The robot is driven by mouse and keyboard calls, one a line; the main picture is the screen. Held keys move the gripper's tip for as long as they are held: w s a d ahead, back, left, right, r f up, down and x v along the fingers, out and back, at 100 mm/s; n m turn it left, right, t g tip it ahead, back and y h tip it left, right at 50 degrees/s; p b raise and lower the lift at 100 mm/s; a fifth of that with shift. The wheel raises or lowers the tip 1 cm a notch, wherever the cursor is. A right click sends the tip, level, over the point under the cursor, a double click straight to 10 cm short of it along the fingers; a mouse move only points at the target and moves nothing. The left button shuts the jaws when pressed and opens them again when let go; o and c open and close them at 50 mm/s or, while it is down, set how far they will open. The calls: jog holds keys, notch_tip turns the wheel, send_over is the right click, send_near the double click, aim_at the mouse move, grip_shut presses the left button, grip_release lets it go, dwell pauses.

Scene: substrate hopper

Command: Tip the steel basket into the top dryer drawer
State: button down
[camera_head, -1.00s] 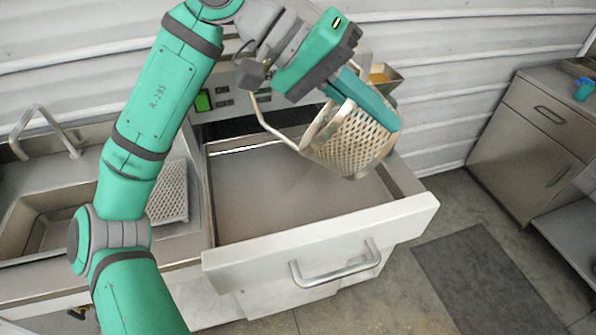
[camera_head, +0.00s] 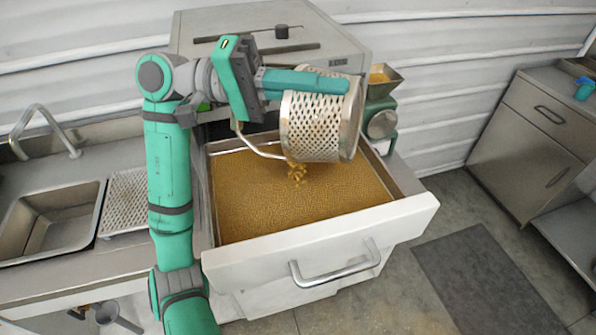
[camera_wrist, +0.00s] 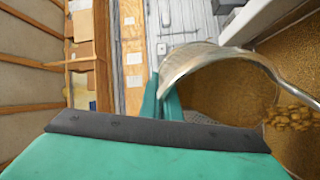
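The steel basket (camera_head: 318,125) is a perforated cylinder with a wire handle. It hangs tilted on its side above the open top dryer drawer (camera_head: 330,242). A stream of brown grains (camera_head: 296,172) falls from it into the drawer, and a layer of grains covers the drawer floor. My gripper (camera_head: 305,82) has its green fingers at the basket's upper side and appears shut on its rim. In the wrist view the fingers (camera_wrist: 162,100) meet at the basket's curved rim (camera_wrist: 205,58), with grain falling at the right. The inside of the basket is mostly hidden.
The dryer body (camera_head: 270,40) stands behind the drawer. A sink (camera_head: 50,218) and a perforated tray (camera_head: 125,200) are at the left. A green machine with a hopper (camera_head: 385,78) stands behind the basket at the right. A grey cabinet (camera_head: 545,140) stands far right, with open floor and a dark mat between.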

aim_at(350, 100)
jog(key=shift+w+a+r+n+g+h, duration=0.15)
jog(key=shift+w+a+r+h, duration=0.1)
jog(key=shift+a+r+h, duration=0.35)
jog(key=shift+w+a+r+n+g+h, duration=0.1)
jog(key=shift+w+a+r+h, duration=0.1)
jog(key=shift+a+r+h, duration=0.45)
jog(key=shift+w+a+r+n+g+h, duration=0.15)
jog(key=shift+w+a+r+h, duration=0.1)
jog(key=shift+a+r+h, duration=0.35)
